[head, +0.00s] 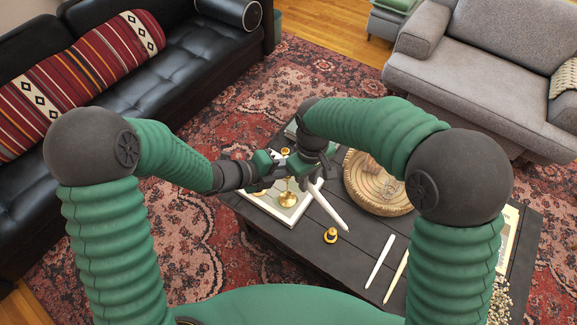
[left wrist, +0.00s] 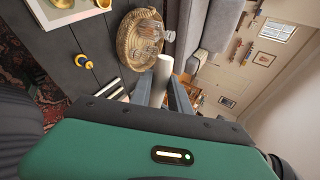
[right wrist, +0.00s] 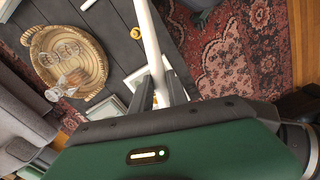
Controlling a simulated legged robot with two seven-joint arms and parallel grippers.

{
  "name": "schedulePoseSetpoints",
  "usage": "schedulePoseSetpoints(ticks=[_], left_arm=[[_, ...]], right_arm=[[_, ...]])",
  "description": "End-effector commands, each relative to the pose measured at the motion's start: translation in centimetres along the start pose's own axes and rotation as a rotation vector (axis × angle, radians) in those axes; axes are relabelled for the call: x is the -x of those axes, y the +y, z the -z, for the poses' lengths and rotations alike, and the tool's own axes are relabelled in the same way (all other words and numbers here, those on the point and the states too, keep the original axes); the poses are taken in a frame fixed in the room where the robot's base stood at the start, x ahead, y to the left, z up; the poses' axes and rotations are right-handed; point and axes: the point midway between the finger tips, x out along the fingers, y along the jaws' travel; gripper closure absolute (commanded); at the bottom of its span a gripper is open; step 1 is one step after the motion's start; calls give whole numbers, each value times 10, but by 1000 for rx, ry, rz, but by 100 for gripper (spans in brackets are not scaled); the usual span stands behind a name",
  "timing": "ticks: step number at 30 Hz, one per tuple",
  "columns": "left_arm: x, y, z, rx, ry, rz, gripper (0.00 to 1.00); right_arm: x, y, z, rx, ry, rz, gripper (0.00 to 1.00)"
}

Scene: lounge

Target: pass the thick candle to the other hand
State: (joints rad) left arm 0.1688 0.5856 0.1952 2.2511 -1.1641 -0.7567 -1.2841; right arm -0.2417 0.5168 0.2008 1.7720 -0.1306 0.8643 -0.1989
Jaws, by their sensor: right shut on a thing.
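The thick candle (head: 330,208) is white and slants down to the right from my right gripper (head: 308,172) above the dark table. My right gripper is shut on it near its upper end. In the right wrist view the candle (right wrist: 149,38) runs away from between the fingers (right wrist: 160,95). My left gripper (head: 278,163) is close beside the right one. In the left wrist view an end of the candle (left wrist: 163,70) shows between its spread fingers (left wrist: 163,92); contact is not clear. The grippers partly hide the candle's upper end in the head view.
The dark table (head: 355,245) bears a round wicker tray (head: 352,183), a brass holder (head: 330,236) and a framed white piece (head: 262,205) with another brass holder (head: 288,198). Two thin candles (head: 379,262) (head: 397,276) lie at right. A black sofa (head: 200,65) and grey armchair (head: 480,85) stand around.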

Motion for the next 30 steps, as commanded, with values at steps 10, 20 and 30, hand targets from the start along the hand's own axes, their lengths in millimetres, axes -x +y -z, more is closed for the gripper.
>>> schedulePoseSetpoints(ticks=[10, 20, 30], left_arm=[[0, -1, 0, -1, 1, 2, 100], [0, -1, 0, -1, 1, 1, 100], [0, -1, 0, -1, 0, 1, 100]], right_arm=[[0, 0, 0, 0, -1, 0, 67], [0, 0, 0, 0, -1, 0, 55], [50, 0, 2, -1, 5, -1, 55]])
